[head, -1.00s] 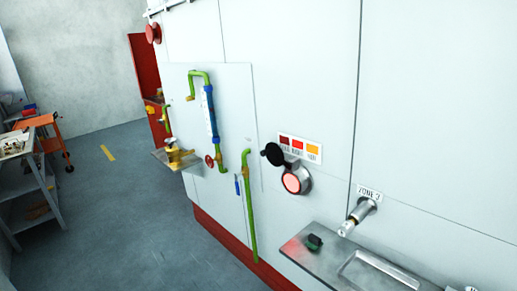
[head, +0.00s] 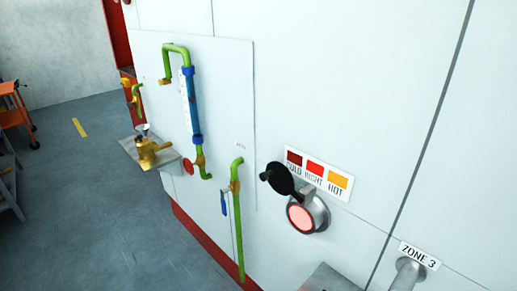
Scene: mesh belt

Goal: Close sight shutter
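The sight port (head: 303,217) is a round metal fitting with a glowing pink-red window on the white wall, right of centre in the head view. Its black shutter (head: 281,179) is a round disc swung up to the upper left of the window, so the window is uncovered. A colour label (head: 318,173) with dark red, red and orange squares sits just above it. My gripper does not show in the head view.
Green pipes (head: 238,215) with a blue sight tube (head: 192,105) and a red handwheel (head: 188,166) stand left of the port. A small shelf with a brass fitting (head: 147,150) juts out farther left. A Zone 3 pipe stub (head: 408,274) is at lower right.

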